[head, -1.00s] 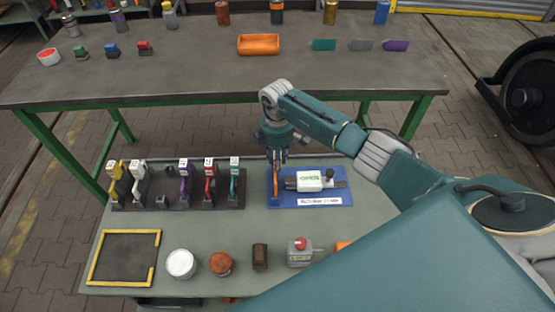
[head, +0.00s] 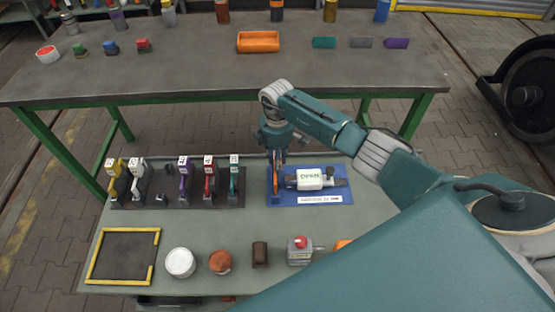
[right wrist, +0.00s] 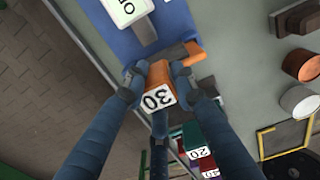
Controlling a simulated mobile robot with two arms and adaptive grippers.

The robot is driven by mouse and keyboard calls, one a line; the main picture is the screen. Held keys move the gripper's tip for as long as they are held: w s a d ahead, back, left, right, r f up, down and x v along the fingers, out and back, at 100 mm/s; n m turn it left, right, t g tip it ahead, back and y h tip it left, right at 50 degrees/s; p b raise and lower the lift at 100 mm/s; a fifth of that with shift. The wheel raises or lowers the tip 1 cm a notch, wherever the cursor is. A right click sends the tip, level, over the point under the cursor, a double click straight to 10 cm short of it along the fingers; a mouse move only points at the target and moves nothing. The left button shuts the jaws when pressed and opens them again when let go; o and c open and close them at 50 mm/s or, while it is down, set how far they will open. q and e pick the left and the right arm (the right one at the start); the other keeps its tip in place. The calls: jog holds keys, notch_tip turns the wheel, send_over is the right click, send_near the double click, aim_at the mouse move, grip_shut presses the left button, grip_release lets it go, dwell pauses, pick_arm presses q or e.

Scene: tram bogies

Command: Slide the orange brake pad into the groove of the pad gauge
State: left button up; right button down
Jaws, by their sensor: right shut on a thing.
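My right gripper (right wrist: 158,84) is shut on the orange brake pad (right wrist: 159,76), whose white end label reads 30. In the head view my right gripper (head: 277,152) points down at the left part of the blue gauge base (head: 320,200). The orange pad (head: 276,183) hangs upright in it, a narrow strip left of the gauge's white body. The pad gauge (head: 310,179) has a white display housing and a dark bar to the right. In the wrist view the gauge (right wrist: 128,10) is at the top. The groove is hidden, so I cannot tell whether the pad is in it.
A dark rack (head: 222,202) with yellow, white, purple, red and teal pads stands left of the gauge. In front are a yellow-edged tray (head: 98,236), a white jar (head: 180,263), small parts and a red-button box (head: 299,254). A grey table (head: 190,75) stands behind.

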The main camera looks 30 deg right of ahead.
jog(key=shift+f+b, duration=0.45)
jog(key=shift+f, duration=0.25)
jog(key=shift+p, duration=0.3)
dwell(0.8)
jog(key=c, duration=1.3)
grip_release()
jog(key=shift+c, duration=0.2)
notch_tip(320, 180, up, 12)
jog(key=shift+r, duration=0.1)
